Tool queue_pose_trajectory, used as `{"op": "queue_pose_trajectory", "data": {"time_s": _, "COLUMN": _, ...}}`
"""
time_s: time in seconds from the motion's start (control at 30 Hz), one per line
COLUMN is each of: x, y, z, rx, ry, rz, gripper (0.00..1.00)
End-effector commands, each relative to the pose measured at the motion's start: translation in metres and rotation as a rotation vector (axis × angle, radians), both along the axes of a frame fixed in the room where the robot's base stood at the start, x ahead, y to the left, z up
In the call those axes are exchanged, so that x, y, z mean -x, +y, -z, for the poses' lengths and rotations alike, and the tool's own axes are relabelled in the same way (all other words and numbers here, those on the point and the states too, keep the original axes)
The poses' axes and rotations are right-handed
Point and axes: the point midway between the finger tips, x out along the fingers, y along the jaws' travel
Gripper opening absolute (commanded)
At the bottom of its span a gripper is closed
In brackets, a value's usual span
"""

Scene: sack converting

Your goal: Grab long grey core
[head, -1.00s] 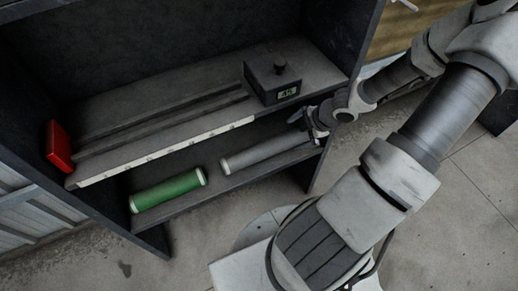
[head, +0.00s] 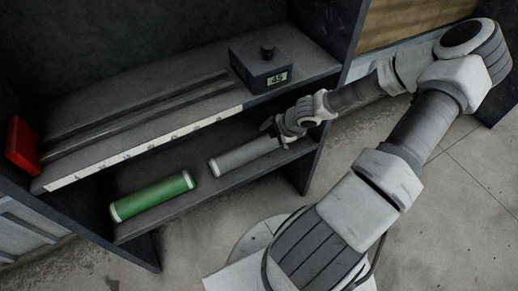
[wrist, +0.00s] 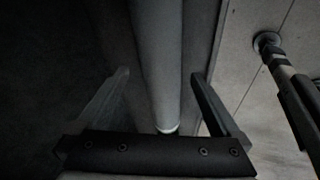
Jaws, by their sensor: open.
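The long grey core (head: 243,157) lies on the lower shelf, to the right of a green core. It is a grey cylinder with pale ends. My gripper (head: 280,132) is at the core's right end in the head view, and hides part of that end. In the wrist view the grey core (wrist: 160,65) runs lengthwise between my two open fingers (wrist: 160,75), with its near white end close to the gripper's base. A gap shows on each side, and I see no finger pressing on it.
The green core (head: 152,196) lies on the same lower shelf (head: 205,193). The upper shelf above it carries a dark box with a display (head: 262,68), two long dark rails (head: 150,110) and a red block (head: 22,146). A side panel (head: 318,155) stands right of the gripper.

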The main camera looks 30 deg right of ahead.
Motion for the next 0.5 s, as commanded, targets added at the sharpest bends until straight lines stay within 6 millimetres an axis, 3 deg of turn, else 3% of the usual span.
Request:
{"op": "queue_pose_trajectory", "data": {"time_s": 0.3, "x": -0.015, "y": 0.015, "z": 0.039, "rx": -0.003, "ry": 0.001, "rz": -0.001, "gripper": 1.00}}
{"op": "queue_pose_trajectory", "data": {"time_s": 0.5, "x": -0.020, "y": 0.017, "z": 0.045, "rx": 0.000, "ry": 0.000, "rz": 0.000, "gripper": 1.00}}
